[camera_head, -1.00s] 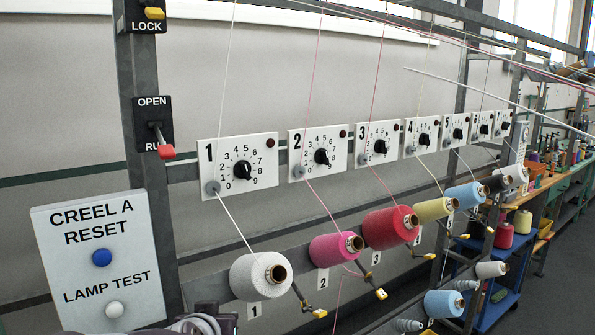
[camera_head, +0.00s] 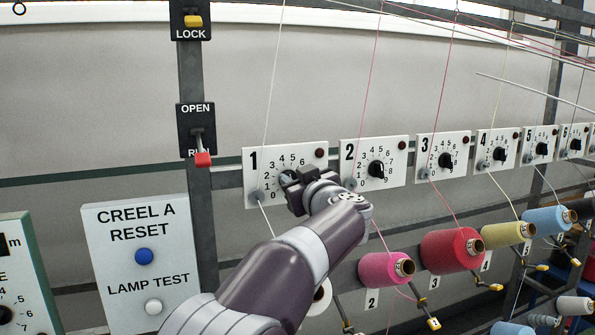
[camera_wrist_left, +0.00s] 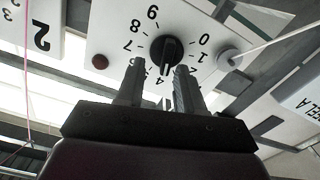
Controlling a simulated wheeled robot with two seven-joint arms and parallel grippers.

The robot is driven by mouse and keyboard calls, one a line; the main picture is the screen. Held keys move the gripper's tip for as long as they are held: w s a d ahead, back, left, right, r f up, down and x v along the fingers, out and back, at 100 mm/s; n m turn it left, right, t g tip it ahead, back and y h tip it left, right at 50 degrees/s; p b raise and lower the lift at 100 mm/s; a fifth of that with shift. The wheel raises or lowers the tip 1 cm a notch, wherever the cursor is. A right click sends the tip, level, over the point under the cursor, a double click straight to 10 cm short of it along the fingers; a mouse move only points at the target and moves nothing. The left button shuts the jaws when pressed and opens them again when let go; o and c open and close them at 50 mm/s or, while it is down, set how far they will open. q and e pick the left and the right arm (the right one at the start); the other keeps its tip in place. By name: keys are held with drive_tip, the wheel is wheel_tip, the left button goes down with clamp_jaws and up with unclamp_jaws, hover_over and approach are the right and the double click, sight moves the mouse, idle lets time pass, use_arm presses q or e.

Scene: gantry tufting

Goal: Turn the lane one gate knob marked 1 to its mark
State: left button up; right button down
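The lane one gate panel (camera_head: 256,180), white and marked 1, hangs on the rail in the head view, its dial partly covered by my left gripper (camera_head: 292,190). In the left wrist view the panel shows upside down, with the black knob (camera_wrist_left: 170,48) inside a ring of numbers 0 to 9. My left gripper (camera_wrist_left: 158,72) is open there, its two fingertips apart just below the knob and roughly to either side of it. I cannot tell whether they touch it, nor which number its pointer meets. My right gripper is not in view.
A white thread (camera_head: 272,90) runs down past the panel's left side. The panel marked 2 (camera_head: 350,178) is close on the right. The OPEN/RUN lever (camera_head: 202,158) and the CREEL A RESET box (camera_head: 115,250) stand left. Yarn cones, such as the pink one (camera_head: 382,268), sit below.

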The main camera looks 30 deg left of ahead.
use_arm(q)
drive_tip(key=shift+a, duration=0.7)
drive_tip(key=shift+w+d, duration=0.1)
drive_tip(key=shift+d, duration=0.1)
drive_tip(key=c, duration=0.4)
clamp_jaws()
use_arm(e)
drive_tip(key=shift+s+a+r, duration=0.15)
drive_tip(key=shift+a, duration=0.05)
use_arm(q)
drive_tip(key=shift+n, duration=0.4)
drive_tip(key=shift+s+a+f+n+b, duration=0.15)
drive_tip(key=shift+n+b, duration=0.4)
drive_tip(key=shift+n, duration=1.3)
drive_tip(key=shift+s+a+f+n+b, duration=0.15)
drive_tip(key=shift+n+b, duration=0.35)
drive_tip(key=shift+n, duration=1.3)
drive_tip(key=shift+s+a+f+n+b, duration=0.15)
drive_tip(key=shift+n+b, duration=0.4)
drive_tip(key=shift+n, duration=1.3)
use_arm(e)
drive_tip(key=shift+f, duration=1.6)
